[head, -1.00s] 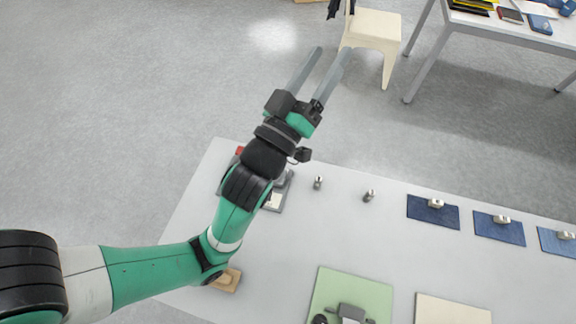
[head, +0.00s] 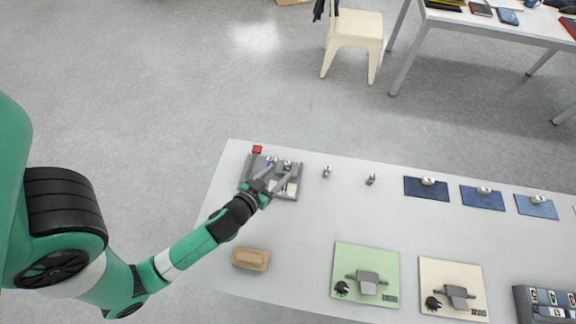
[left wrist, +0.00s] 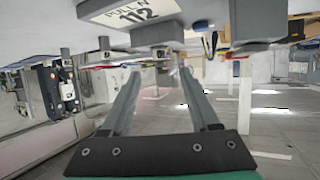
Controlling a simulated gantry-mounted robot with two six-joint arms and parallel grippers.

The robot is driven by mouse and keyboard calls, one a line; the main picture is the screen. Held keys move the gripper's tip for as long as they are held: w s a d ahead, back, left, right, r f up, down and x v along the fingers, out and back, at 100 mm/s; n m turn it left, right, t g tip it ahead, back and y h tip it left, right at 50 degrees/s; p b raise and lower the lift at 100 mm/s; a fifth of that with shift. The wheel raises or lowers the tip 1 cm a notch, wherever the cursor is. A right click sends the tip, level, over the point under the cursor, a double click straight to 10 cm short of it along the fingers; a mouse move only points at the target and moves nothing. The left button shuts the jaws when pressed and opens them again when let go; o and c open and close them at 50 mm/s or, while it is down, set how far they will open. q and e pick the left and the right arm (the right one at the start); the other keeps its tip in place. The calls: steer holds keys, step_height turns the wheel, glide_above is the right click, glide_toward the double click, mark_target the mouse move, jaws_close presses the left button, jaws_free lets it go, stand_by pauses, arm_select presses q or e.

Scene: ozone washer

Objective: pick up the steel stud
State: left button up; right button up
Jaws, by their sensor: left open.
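Several small steel studs stand on the white table in the head view. One stud (head: 326,171) and another (head: 371,179) are on bare table right of the grey fixture (head: 287,195). Others rest on blue mats, such as the one on the leftmost mat (head: 428,181). Small metal pieces also show at the fixture's back edge, partly behind my fingers. Which stud is meant I cannot tell. My left gripper (head: 284,170) is over the fixture, fingers spread and nothing visibly held. Its fingers (left wrist: 161,68) are also apart in the left wrist view. My right gripper is not in view.
A red block (head: 257,149) is at the fixture's back left. A wooden block (head: 250,259), a green board (head: 366,255) and a cream board (head: 452,270) lie nearer the front. The table's middle is clear.

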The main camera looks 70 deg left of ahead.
mark_target(286, 164)
arm_select(q)
steer(key=x, duration=0.7)
steer(key=shift+r, duration=0.1)
jaws_close()
